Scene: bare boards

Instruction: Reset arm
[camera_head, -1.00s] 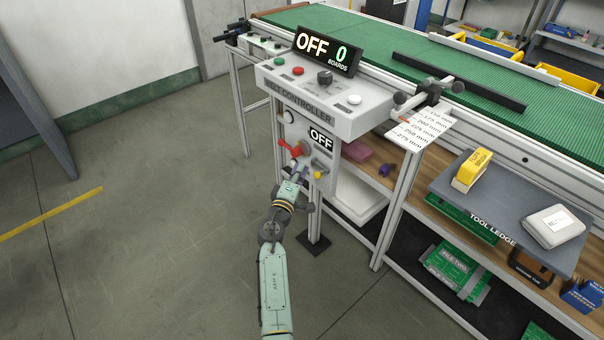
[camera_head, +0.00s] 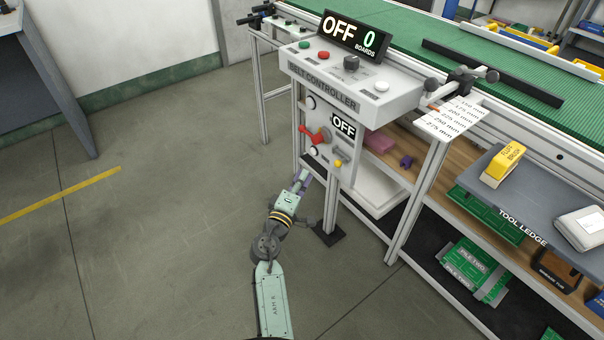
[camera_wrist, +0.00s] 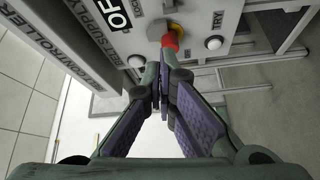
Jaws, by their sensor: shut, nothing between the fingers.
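My arm reaches up from the bottom of the head view. My gripper (camera_head: 302,180) is just below and left of the belt controller's lower panel, apart from it. In the wrist view my gripper (camera_wrist: 162,75) shows its purple-padded fingers closed together with nothing between them. The belt controller (camera_head: 340,92) has a display reading "OFF 0 BOARDS". Its lower panel (camera_head: 327,140) carries a red handle (camera_head: 317,136) and an "OFF" label. In the wrist view the red handle (camera_wrist: 170,41) shows just beyond the fingertips, with a white button (camera_wrist: 214,42) beside it.
The green conveyor belt (camera_head: 420,62) runs behind the controller. A tool ledge (camera_head: 520,200) with a yellow flux brush (camera_head: 503,165) juts out at right. A table leg (camera_head: 405,215) stands right of my arm. The floor at left (camera_head: 150,250) is clear.

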